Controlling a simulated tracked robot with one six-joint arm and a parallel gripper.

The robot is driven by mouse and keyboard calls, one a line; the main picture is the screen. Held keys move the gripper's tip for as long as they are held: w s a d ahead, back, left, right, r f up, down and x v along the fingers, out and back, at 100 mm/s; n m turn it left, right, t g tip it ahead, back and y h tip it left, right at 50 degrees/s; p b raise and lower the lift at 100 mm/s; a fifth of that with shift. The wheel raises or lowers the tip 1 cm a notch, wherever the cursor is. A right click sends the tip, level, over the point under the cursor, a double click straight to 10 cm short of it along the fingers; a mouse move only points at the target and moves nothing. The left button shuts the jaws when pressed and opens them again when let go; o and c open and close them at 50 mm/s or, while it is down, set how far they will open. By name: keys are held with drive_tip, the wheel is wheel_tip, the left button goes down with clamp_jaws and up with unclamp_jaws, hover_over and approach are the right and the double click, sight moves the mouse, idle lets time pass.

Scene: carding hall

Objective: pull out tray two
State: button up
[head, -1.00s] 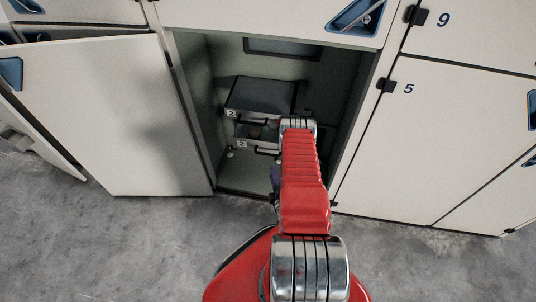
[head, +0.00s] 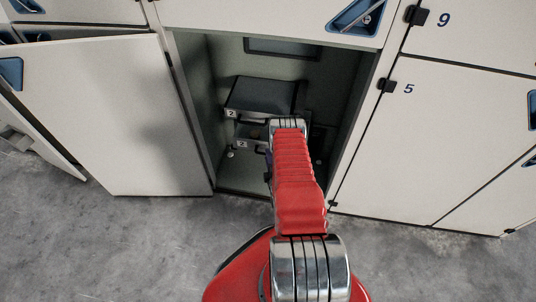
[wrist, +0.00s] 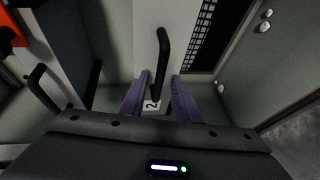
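Inside the open locker, two grey tray fronts stand one above the other in the head view: an upper tray (head: 262,95) and a lower tray (head: 246,132). Their small labels both look like 2, but are hard to read. In the wrist view a pale tray front with a label 2 (wrist: 152,105) carries a black bar handle (wrist: 163,45). My gripper (wrist: 160,76) is open, its purple fingers on either side of the handle's near part with gaps showing. I cannot tell which tray this is in the head view, where my arm hides most of the gripper.
The locker door (head: 115,120) stands open on the left. A closed door marked 5 (head: 440,140) is on the right. The wrist view shows another black handle (wrist: 43,88) at left and a dark grille (wrist: 208,35) at right. The concrete floor (head: 140,245) in front is clear.

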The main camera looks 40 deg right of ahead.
drive_tip(key=shift+x, duration=1.25)
clamp_jaws()
